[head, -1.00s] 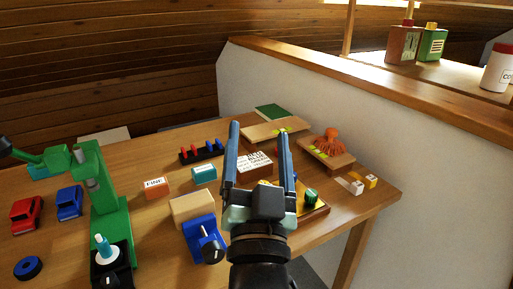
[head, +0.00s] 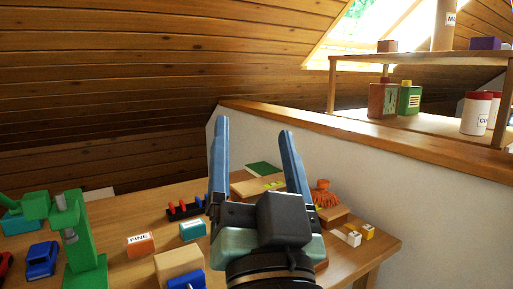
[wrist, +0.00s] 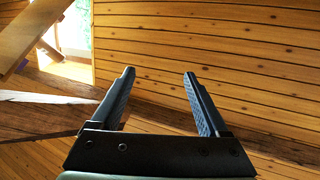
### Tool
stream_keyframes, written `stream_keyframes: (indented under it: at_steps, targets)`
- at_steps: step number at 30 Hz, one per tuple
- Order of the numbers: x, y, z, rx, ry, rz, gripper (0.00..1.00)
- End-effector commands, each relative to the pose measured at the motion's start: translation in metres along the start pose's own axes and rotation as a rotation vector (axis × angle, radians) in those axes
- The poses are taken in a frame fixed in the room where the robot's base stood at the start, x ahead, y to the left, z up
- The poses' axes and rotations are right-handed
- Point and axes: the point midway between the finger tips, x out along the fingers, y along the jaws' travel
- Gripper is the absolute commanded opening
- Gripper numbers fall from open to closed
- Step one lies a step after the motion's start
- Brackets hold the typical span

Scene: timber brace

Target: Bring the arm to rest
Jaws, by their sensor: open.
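My gripper (head: 252,165) is raised in the middle of the head view, in front of the wooden table (head: 135,195). Its two blue fingers stand apart with nothing between them. In the wrist view my gripper (wrist: 160,90) is also open and empty, facing the plank wall (wrist: 230,50). The gripper and wrist hide part of the tabletop behind them.
On the table stand a green machine (head: 80,235), a blue toy car (head: 42,260), an orange box marked FINE (head: 140,244), a teal box (head: 192,230) and a wooden block (head: 178,262). A half wall (head: 350,185) and a shelf with bottles (head: 410,100) are at right.

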Motion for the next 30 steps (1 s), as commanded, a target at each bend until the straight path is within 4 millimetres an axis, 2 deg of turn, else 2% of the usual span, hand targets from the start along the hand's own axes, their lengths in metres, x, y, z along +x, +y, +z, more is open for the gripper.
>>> stream_keyframes:
  at_steps: [2, 5, 8, 9, 10, 12, 30]
  targets:
    - [0.000, -0.003, -0.010, -0.030, 0.023, 0.001, 0.78]
    - [-0.002, -0.012, -0.045, -0.150, 0.107, 0.011, 0.78]
    - [-0.014, -0.028, -0.106, -0.353, 0.258, 0.053, 0.78]
    - [-0.021, -0.035, -0.134, -0.438, 0.323, 0.082, 0.78]
    - [-0.004, -0.038, -0.145, -0.423, 0.296, 0.079, 0.78]
    - [0.010, -0.043, -0.163, -0.416, 0.288, 0.078, 0.78]
    - [0.106, -0.092, -0.311, -0.411, 0.285, 0.075, 0.78]
